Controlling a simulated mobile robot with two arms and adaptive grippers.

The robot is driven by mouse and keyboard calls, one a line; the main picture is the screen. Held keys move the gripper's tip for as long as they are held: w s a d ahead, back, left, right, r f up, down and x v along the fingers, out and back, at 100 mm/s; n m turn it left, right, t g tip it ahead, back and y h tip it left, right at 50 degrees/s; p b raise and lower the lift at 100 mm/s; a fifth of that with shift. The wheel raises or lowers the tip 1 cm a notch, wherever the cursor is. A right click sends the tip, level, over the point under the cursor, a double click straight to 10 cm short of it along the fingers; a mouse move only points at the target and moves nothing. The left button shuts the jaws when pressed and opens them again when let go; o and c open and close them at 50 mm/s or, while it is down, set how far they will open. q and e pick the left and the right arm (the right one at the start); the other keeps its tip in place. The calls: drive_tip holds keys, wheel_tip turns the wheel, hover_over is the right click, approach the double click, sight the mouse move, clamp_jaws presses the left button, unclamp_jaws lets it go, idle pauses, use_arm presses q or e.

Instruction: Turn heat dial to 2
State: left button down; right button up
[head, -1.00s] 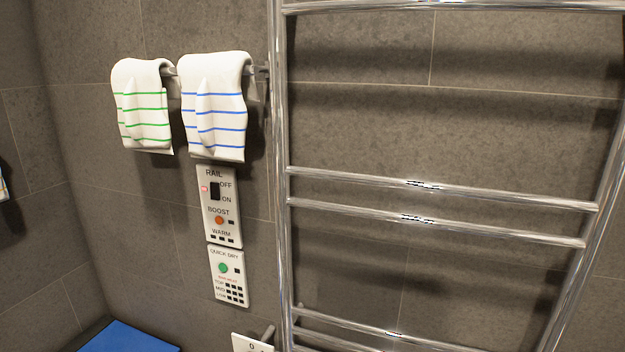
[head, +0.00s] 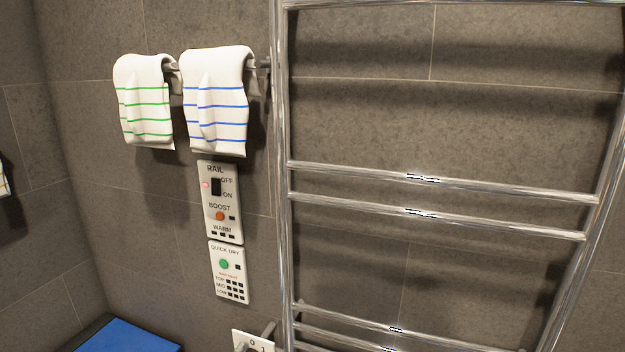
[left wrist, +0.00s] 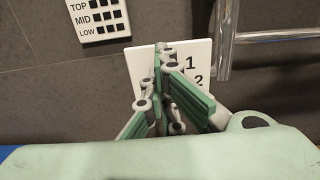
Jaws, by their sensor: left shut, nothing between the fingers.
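In the left wrist view the plate (left wrist: 201,50) is behind my left gripper (left wrist: 160,60), with 1 and 2 visible to the right of the fingers. The gripper is shut and empty, its fingers pointing at the plate. They hide the knob, so I cannot tell its setting or whether they touch it. My right gripper is in neither view.
The chrome towel rail (head: 283,180) stands just right of the plate. Above it are the RAIL panel (head: 235,190) and QUICK DRY panel (head: 215,262). Striped towels (head: 215,75) hang higher up. A blue surface (head: 128,338) is at lower left.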

use_arm(q)
drive_tip(key=shift+w+r+b, duration=0.15)
drive_tip(key=shift+b, duration=0.2)
idle(0.3)
drive_tip(key=shift+d, duration=0.4)
drive_tip(key=shift+d+b, duration=0.15)
drive_tip(key=shift+b, duration=0.15)
drive_tip(key=shift+d+b, duration=0.3)
drive_tip(key=shift+d, duration=0.2)
drive_tip(key=shift+d+f, duration=0.15)
drive_tip(key=shift+f, duration=0.1)
drive_tip(key=shift+s+d+f+b, duration=0.15)
drive_tip(key=shift+s+d+b, duration=0.05)
drive_tip(key=shift+s+b, duration=0.15)
drive_tip(key=shift+f, duration=0.1)
